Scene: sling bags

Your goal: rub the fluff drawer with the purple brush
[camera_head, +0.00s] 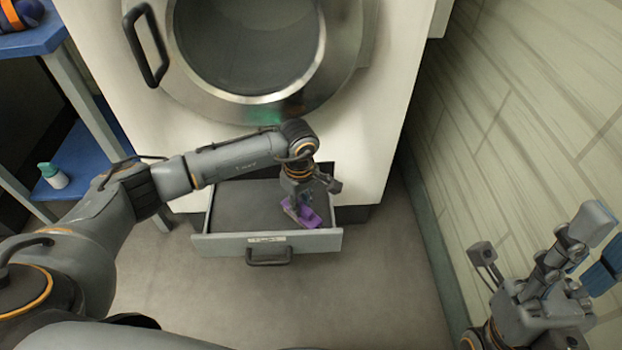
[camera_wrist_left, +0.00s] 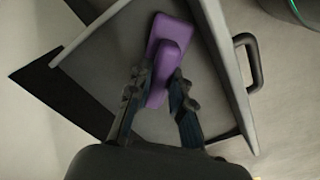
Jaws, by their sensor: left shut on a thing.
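The purple brush (camera_head: 303,213) is in my left gripper (camera_head: 299,200), at the right part of the open drawer. In the left wrist view the brush (camera_wrist_left: 171,38) shows between the two fingers of the left gripper (camera_wrist_left: 163,92), which are shut on its handle. The fluff drawer (camera_head: 232,244) is pulled out below the round door, with a dark handle on its front. The brush is over the drawer floor; I cannot tell if it touches. My right gripper (camera_head: 548,275) is at the lower right, apart from the drawer, and its fingers look spread with nothing between them.
A white machine with a round metal-rimmed door (camera_head: 335,60) stands above the drawer. A blue shelf (camera_head: 75,165) at the left holds a small bottle (camera_head: 53,176). A pale wall (camera_head: 520,110) bounds the right side. The grey floor (camera_head: 340,300) before the drawer is clear.

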